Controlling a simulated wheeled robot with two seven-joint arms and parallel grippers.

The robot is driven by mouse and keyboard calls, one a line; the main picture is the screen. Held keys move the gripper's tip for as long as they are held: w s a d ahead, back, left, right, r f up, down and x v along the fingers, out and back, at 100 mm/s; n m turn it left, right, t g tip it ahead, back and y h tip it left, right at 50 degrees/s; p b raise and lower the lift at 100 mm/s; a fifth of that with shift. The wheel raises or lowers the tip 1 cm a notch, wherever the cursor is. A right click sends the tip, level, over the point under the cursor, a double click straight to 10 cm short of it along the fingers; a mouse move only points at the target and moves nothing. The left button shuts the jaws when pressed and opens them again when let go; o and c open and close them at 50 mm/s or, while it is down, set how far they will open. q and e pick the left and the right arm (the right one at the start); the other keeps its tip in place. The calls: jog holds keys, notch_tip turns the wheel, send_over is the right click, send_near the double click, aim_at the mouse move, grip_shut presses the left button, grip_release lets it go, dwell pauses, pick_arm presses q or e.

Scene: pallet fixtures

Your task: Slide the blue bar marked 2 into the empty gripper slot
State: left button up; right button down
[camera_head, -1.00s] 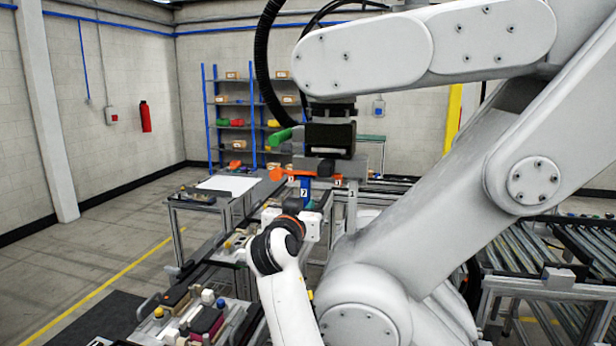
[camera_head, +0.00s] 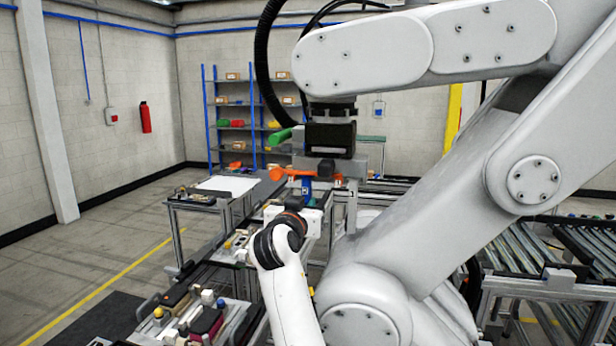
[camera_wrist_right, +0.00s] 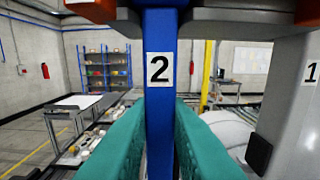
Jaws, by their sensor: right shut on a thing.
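The blue bar marked 2 (camera_wrist_right: 160,115) stands upright in the wrist view, between the teal fingers of my right gripper (camera_wrist_right: 159,130), which is shut on it. Its black 2 on a white label faces the camera, and its top runs out of frame. In the head view the bar (camera_head: 305,186) shows as a small blue piece above my right gripper (camera_head: 307,204), just under the orange parts (camera_head: 318,174) of the big grey arm's gripper. Whether the top is inside the empty slot cannot be told. A grey bar marked 1 (camera_wrist_right: 298,110) hangs at the right. My left gripper is out of view.
The big grey arm (camera_head: 450,165) fills the right of the head view. A green-ended part (camera_head: 279,137) sticks out left of its gripper. Benches with fixtures (camera_head: 195,318) stand below left, a roller conveyor (camera_head: 560,255) at right.

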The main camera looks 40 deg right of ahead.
jog(key=shift+w+d, duration=0.25)
jog(key=shift+d, duration=0.1)
jog(key=shift+f, duration=0.1)
dwell(0.4)
jog(key=c, duration=1.3)
grip_release()
